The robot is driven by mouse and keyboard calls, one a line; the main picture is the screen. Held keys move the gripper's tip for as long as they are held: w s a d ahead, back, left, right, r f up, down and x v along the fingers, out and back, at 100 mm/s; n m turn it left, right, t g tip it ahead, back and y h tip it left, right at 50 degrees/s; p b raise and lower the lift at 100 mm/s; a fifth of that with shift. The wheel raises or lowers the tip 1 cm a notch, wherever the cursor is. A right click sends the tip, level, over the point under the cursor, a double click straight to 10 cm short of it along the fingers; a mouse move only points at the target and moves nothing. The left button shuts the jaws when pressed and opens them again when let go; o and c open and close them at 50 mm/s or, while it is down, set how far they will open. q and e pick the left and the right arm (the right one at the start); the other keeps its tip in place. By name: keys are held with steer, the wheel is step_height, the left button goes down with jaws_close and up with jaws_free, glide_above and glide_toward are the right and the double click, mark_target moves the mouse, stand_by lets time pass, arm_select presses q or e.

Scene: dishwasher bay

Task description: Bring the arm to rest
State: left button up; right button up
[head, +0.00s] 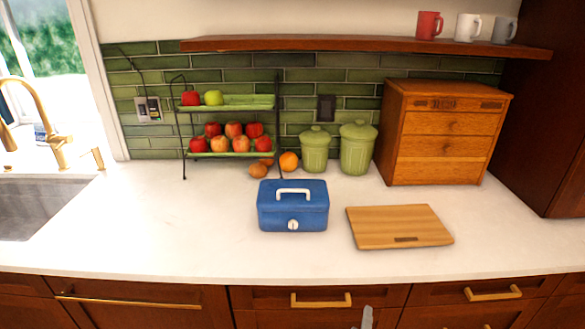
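A small grey piece (367,318) rises from the bottom edge, right of centre, in front of the lower cabinets. It looks like the tip of my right gripper, but the rest is cut off by the frame. I cannot tell whether it is open or shut, or whether it holds anything. My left gripper is not in view. No arm reaches over the white counter (165,225).
On the counter are a blue box with a handle (293,214), a cutting board (399,224), two green canisters (356,150), a wooden drawer box (440,140) and a fruit rack (232,103). A sink (38,208) is left. The counter's left-centre is clear.

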steer(key=s+d+m+g+y+p, duration=0.1)
steer(key=s+m+g+y+p, duration=0.1)
steer(key=s+m, duration=0.3)
steer(key=s+d+f+m+g+y+p, duration=0.1)
steer(key=s+d+m+g+y+p, duration=0.1)
steer(key=s+m+g, duration=0.3)
steer(key=s, duration=0.4)
steer(key=shift+s+f+m+y, duration=0.15)
steer(key=shift+s+m+y, duration=0.15)
steer(key=shift+s, duration=0.1)
